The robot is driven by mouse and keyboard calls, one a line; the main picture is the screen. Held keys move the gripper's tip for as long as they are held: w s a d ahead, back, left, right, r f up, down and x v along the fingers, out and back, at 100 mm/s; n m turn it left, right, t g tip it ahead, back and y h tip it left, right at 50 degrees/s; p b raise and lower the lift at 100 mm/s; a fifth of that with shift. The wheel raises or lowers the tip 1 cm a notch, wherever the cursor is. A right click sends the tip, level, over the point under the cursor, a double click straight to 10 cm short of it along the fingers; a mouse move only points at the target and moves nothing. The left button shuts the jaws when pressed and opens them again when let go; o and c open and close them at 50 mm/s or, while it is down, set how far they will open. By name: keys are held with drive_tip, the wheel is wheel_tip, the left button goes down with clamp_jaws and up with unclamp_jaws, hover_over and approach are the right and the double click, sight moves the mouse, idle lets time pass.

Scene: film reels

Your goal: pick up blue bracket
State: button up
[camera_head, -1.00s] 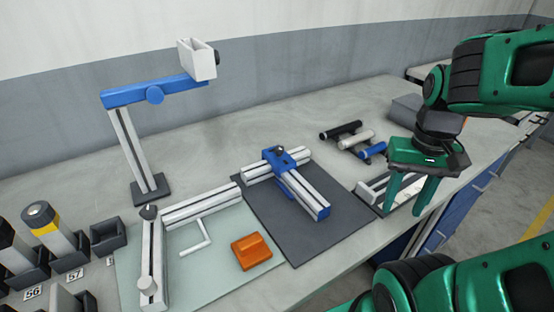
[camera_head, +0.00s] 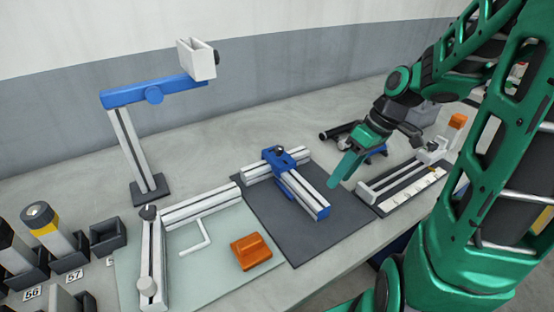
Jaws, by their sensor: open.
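The blue bracket (camera_head: 280,158) sits on the T-shaped assembly of pale rails, where the crosspiece meets the long rail, with a dark knob on top. The assembly lies on a dark grey mat (camera_head: 262,218) in the middle of the bench. My gripper (camera_head: 338,180) is open and empty, to the right of the bracket and apart from it. Its green fingers point down and left, above the right side of the mat. One finger largely covers the other in this view.
An orange block (camera_head: 251,252) and an L-shaped rail frame lie on a pale green mat at left. A blue-armed stand (camera_head: 128,140) rises behind. A slide fixture (camera_head: 405,188) lies right of the mat. Rollers (camera_head: 340,131) lie behind my gripper, partly hidden.

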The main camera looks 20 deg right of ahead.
sight(281, 147)
drive_tip(key=w+n+y, duration=0.1)
drive_tip(key=w, duration=0.1)
drive_tip(key=w+a+n+t+y, duration=0.1)
drive_tip(key=w+n, duration=0.1)
drive_tip(key=w+a+n+y, duration=0.1)
drive_tip(key=w, duration=0.1)
drive_tip(key=shift+w+a+n+y, duration=0.25)
drive_tip(key=shift+w+n+y, duration=0.05)
drive_tip(key=shift+y, duration=0.1)
drive_tip(key=w+r+n+t+y, duration=0.3)
drive_tip(key=w+r+n+y, duration=0.1)
drive_tip(key=w+y, duration=0.1)
drive_tip(key=x, duration=1)
drive_tip(key=shift+s+a+f, duration=0.1)
drive_tip(key=shift+a, duration=0.3)
drive_tip(key=shift+h, duration=0.3)
clamp_jaws()
